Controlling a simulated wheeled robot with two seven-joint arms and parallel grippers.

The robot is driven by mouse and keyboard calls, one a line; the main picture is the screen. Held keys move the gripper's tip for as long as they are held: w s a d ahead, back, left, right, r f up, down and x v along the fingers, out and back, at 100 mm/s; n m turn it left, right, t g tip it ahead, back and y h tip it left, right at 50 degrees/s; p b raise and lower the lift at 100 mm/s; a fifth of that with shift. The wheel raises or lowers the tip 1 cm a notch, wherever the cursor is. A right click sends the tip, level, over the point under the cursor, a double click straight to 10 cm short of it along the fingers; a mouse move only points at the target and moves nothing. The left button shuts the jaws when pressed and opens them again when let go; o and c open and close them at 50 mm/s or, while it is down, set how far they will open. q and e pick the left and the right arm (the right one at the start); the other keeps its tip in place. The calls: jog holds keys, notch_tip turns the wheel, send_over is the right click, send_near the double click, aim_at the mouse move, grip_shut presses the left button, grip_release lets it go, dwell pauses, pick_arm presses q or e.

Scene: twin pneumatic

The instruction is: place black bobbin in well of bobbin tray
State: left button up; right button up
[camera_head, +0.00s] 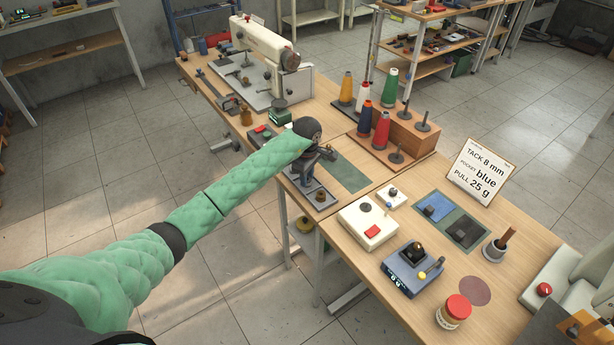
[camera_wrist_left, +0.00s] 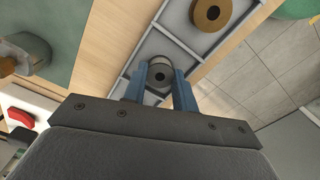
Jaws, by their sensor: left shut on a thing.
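My left gripper (camera_head: 307,182) reaches down over the bobbin tray (camera_head: 327,206) at the near edge of the bench. In the left wrist view its blue fingers (camera_wrist_left: 160,88) are shut on the black bobbin (camera_wrist_left: 160,75), one finger on each side. The bobbin lies flat, its centre hole facing the camera, over one compartment of the grey tray (camera_wrist_left: 150,45). I cannot tell whether it touches the compartment floor. A brown bobbin (camera_wrist_left: 212,12) sits in the neighbouring compartment and also shows in the head view (camera_head: 320,196). My gripper hides the black bobbin in the head view.
A green mat (camera_head: 345,174) lies right of the tray. Thread cones (camera_head: 381,130) on a wooden stand and a sewing machine (camera_head: 265,45) stand farther back.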

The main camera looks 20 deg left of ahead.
jog(key=shift+r, duration=0.1)
pick_arm(q)
jog(key=o, duration=0.5)
jog(key=shift+f, duration=0.1)
jog(key=o, duration=0.4)
jog(key=shift+o, duration=0.3)
pick_arm(e)
jog(key=shift+s, duration=0.15)
jog(key=shift+w+r, duration=0.15)
jog(key=shift+w, duration=0.05)
pick_arm(q)
jog(key=shift+r, duration=0.2)
jog(key=shift+r, duration=0.5)
notch_tip(320, 180, up, 11)
jog(key=b, duration=0.4)
jog(key=shift+b, duration=0.4)
pick_arm(e)
jog(key=w+a+r, duration=0.1)
jog(key=r, duration=0.6)
jog(key=w+a+r, duration=0.2)
jog(key=r, duration=0.5)
jog(key=shift+w+r, duration=0.15)
